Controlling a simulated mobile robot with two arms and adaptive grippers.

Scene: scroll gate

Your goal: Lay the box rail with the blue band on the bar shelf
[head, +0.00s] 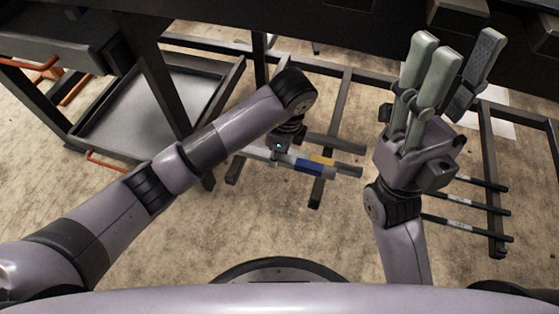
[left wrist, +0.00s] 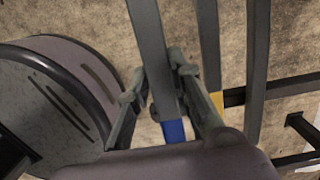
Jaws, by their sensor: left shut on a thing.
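The box rail with the blue band (head: 341,170) is a grey bar low in the middle of the head view. Its blue band (left wrist: 173,131) shows in the left wrist view. My left gripper (head: 277,154) is shut on this rail, with fingers on both sides of it. My right gripper (head: 450,65) is raised at the right, empty, with its fingers spread. Several dark bars with pale labels (head: 464,205) stick out from a post at the right; I cannot tell whether these are the bar shelf.
A rail with a yellow band (left wrist: 217,97) lies beside the held rail. A grey tray (head: 222,103) in a dark frame stands at the left. A dark beam (head: 300,20) crosses the top. The concrete floor (head: 290,225) in front is clear.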

